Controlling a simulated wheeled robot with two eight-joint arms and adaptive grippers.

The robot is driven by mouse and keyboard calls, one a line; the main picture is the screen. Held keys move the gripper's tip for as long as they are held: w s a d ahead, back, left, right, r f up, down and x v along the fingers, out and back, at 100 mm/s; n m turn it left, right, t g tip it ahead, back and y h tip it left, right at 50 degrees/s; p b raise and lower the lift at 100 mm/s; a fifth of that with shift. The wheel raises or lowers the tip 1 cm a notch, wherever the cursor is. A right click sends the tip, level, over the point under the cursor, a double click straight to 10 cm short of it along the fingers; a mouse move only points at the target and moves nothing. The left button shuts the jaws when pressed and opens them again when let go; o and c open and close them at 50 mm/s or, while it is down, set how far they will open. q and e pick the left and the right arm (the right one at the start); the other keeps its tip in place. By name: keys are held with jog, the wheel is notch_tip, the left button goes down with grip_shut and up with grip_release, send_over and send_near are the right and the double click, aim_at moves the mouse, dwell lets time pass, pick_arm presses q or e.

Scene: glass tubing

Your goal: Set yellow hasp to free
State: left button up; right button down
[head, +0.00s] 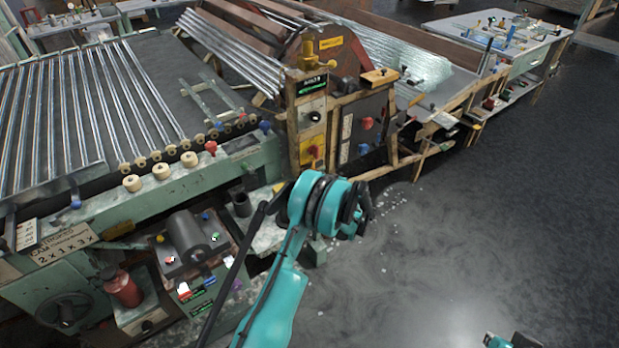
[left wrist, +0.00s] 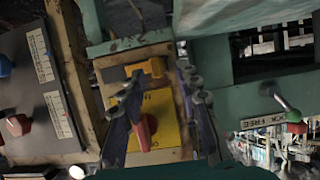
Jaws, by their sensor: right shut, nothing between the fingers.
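In the left wrist view a yellow panel (left wrist: 170,108) carries a red knob (left wrist: 145,130), with a yellow block-like piece (left wrist: 154,67) above it. I cannot be sure that this piece is the hasp, or read its setting. My left gripper (left wrist: 158,118) is open; its two dark fingers stand apart on either side of the knob in the picture, with no clear contact. In the head view the yellow panel (head: 311,160) is on the post, and the left fingers cannot be made out by my teal arm. My right gripper (head: 512,342) is shut and empty at the bottom edge, partly cut off.
A dark panel (left wrist: 30,75) with knobs is at left. In the head view the roller table (head: 100,200) stands left; the floor (head: 520,220) at right is open.

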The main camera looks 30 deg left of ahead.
pick_arm(q)
jog(key=v, duration=0.9)
jog(key=shift+r, duration=0.1)
jog(key=s+d+r+m+h, duration=0.3)
jog(key=s+d+r+m, duration=0.1)
jog(key=s+r, duration=0.3)
jog(key=s+d+r+m+h, duration=0.3)
jog(key=s+d+r+h, duration=0.1)
jog(key=s+r, duration=0.25)
jog(key=s+d+m+t+h, duration=0.1)
jog(key=s+d+m+h, duration=0.1)
jog(key=s+d, duration=0.3)
jog(key=s+d+m+t+h, duration=0.1)
jog(key=s+d+m+h, duration=0.2)
jog(key=s, duration=1)
jog(key=shift+d+m, duration=0.7)
jog(key=shift+d, duration=0.35)
